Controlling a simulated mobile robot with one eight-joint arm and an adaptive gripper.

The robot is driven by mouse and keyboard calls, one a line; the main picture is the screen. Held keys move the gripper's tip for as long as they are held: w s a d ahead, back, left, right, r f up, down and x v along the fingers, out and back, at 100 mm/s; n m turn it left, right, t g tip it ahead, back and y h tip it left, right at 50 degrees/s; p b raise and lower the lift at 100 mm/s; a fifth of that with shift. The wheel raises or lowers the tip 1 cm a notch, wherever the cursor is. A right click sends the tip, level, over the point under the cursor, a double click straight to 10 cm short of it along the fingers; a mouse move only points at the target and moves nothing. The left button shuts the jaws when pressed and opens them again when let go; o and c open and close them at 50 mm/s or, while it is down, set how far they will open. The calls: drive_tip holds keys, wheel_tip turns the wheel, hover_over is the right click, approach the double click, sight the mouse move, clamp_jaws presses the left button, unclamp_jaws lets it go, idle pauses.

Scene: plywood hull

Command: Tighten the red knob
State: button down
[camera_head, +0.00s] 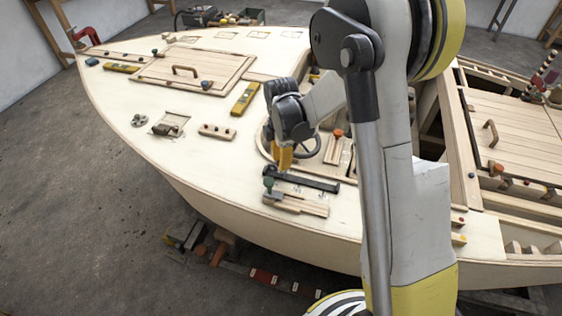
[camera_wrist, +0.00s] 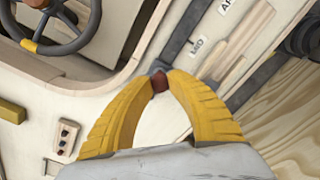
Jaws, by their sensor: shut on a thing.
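A small dark red knob (camera_wrist: 159,83) sits between the fingertips of my gripper (camera_wrist: 160,78) in the wrist view. The yellow fingers are shut on it from both sides, and only part of the knob shows between them. In the head view my gripper (camera_head: 280,168) points down at the left part of a dark bar (camera_head: 310,180) on the pale plywood deck. The fingers hide the red knob there. The bar runs past the fingertips in the wrist view, beside small printed labels such as MID (camera_wrist: 197,47).
A steering wheel (camera_head: 304,146) in an opening lies just behind my gripper. An orange-topped knob (camera_head: 338,133) stands to the right. The deck to the left has some bare room.

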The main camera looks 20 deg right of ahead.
drive_tip(key=m, duration=0.4)
drive_tip(key=shift+b, duration=0.35)
drive_tip(key=m, duration=0.8)
drive_tip(key=shift+m+b, duration=0.3)
drive_tip(key=shift+b, duration=0.05)
drive_tip(key=m, duration=0.4)
drive_tip(key=shift+m, duration=0.3)
drive_tip(key=m, duration=0.4)
drive_tip(key=shift+m, duration=0.3)
drive_tip(key=m, duration=0.3)
drive_tip(key=shift+m+b, duration=0.3)
drive_tip(key=m, duration=0.4)
drive_tip(key=shift+m, duration=2.2)
